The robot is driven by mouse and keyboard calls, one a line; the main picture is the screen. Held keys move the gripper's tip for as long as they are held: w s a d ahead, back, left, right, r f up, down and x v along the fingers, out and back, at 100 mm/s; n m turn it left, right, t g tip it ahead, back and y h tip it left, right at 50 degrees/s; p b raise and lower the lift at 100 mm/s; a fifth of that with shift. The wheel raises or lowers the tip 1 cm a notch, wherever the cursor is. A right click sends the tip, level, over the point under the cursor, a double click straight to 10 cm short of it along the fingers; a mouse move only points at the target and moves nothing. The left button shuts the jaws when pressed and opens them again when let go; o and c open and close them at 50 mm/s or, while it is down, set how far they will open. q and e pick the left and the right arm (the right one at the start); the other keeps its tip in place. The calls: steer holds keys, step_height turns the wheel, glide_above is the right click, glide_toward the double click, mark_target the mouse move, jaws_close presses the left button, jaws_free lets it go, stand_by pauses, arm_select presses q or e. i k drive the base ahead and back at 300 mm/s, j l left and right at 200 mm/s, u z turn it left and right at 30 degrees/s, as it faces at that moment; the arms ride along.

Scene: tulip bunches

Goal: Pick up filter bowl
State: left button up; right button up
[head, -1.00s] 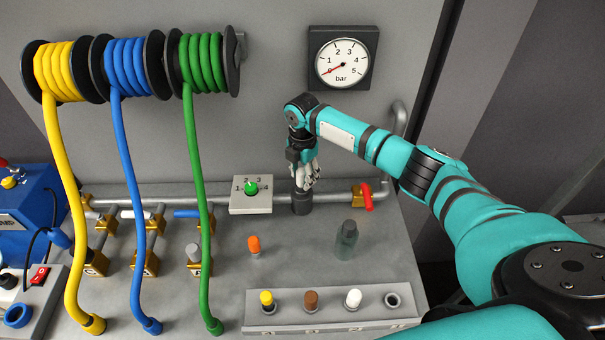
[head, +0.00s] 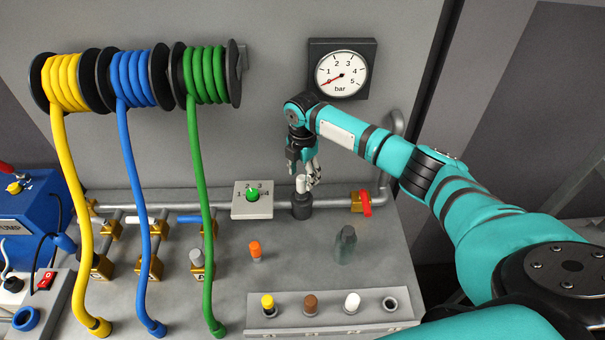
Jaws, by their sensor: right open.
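A translucent dark grey bowl (head: 346,245), shaped like a small bottle and apparently the filter bowl, stands upright on the grey bench, right of centre. My right gripper (head: 312,178) is open, with its fingers pointing down, up and left of the bowl and apart from it. The fingers are beside or just above a white piece (head: 301,184) that stands on a dark round fitting (head: 301,206) in the pipe. Whether they touch it I cannot tell. My left gripper is not in view.
A grey rack (head: 330,322) at the front holds yellow, brown and white plugs and has an empty socket. An orange plug (head: 255,251) stands left of the bowl. A red-handled valve (head: 362,202) is behind it. Yellow, blue and green hoses hang at the left.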

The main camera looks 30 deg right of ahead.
mark_target(346, 241)
steer(key=k+j, duration=0.5)
steer(key=k, duration=0.2)
steer(key=k+j, duration=0.5)
steer(key=k, duration=0.15)
